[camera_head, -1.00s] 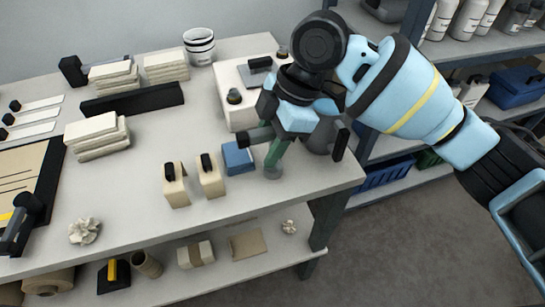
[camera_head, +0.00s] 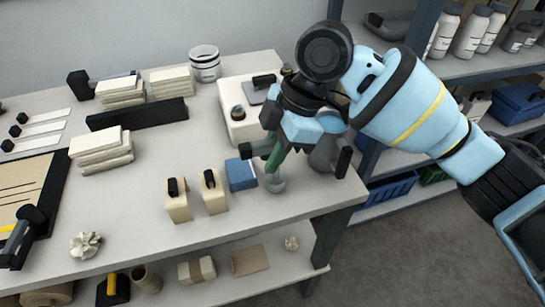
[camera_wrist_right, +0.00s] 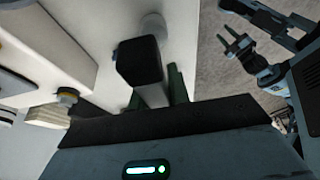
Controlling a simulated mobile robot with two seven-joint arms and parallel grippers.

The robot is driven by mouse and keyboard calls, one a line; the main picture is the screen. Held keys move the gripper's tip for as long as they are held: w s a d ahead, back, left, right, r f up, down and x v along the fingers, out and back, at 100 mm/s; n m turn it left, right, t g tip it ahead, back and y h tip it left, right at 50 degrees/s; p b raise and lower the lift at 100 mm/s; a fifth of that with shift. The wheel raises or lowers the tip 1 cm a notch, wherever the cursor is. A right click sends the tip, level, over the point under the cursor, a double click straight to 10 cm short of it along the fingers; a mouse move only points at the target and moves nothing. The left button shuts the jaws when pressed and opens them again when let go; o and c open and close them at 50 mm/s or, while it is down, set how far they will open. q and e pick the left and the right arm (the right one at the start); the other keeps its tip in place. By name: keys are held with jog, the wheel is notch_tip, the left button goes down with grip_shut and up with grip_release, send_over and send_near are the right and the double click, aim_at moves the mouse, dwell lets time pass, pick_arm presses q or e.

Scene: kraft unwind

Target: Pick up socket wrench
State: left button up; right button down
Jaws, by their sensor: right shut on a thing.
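A blue box (camera_head: 241,174) and two beige blocks (camera_head: 177,204) stand left of the gripper. A white box (camera_head: 240,125) with knobs is behind, and a grey container (camera_head: 323,155) is close on the right. Shelves (camera_head: 500,70) stand at right.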

jog(key=shift+s+r, duration=0.2)
jog(key=shift+r, duration=0.95)
jog(key=s+d+r, duration=0.1)
jog(key=s, duration=1.4)
jog(key=shift+s+d+p, duration=0.25)
jog(key=shift+d+p, duration=0.05)
jog(key=shift+p, duration=0.1)
